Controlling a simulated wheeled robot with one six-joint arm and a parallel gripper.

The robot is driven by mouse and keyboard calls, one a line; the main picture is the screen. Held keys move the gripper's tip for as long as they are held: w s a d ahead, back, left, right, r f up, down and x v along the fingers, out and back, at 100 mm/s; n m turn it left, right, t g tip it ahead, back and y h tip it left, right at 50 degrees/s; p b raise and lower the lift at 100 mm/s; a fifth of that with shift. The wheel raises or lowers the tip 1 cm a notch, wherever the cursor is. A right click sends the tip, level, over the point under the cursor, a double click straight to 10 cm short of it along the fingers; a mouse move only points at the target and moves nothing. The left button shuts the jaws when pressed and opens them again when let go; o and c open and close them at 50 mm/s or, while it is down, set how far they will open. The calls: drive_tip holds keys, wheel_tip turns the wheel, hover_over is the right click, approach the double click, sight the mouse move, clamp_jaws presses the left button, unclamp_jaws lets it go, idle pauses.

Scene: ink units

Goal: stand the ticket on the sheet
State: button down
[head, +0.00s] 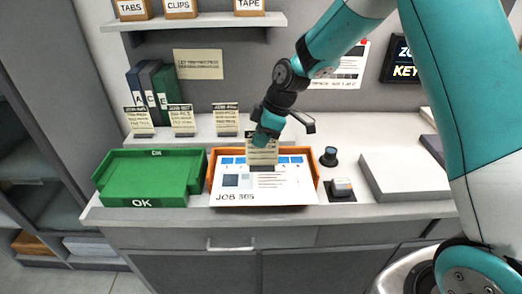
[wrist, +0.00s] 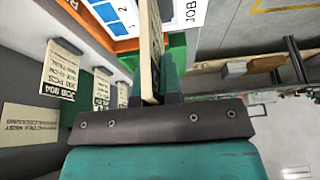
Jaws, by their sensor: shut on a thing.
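My gripper (head: 266,138) is shut on a cream ticket (head: 262,153) with a dark base. The ticket is upright above the middle of the white sheet (head: 240,186), which is printed JOB 365 and lies in the orange tray (head: 317,178). I cannot tell whether the ticket's base touches the sheet. In the wrist view the ticket (wrist: 151,45) shows edge-on between the fingers, and part of the sheet (wrist: 192,12) lies beyond it. The gripper hides the ticket's upper part in the head view.
A green tray (head: 142,202) marked OK stands left of the orange tray. Several similar tickets, one at the left (head: 143,121), stand on the ledge behind. To the right are a dark round knob (head: 329,157), a small dark block (head: 342,190) and a grey slab (head: 405,178).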

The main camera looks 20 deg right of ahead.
sight(256, 164)
drive_tip(key=shift+f+p, duration=0.7)
drive_tip(key=shift+f, duration=2.2)
drive_tip(key=shift+f, duration=0.2)
drive_tip(key=c, duration=1.3)
unclamp_jaws()
drive_tip(key=shift+r, duration=0.1)
drive_tip(key=shift+r, duration=0.1)
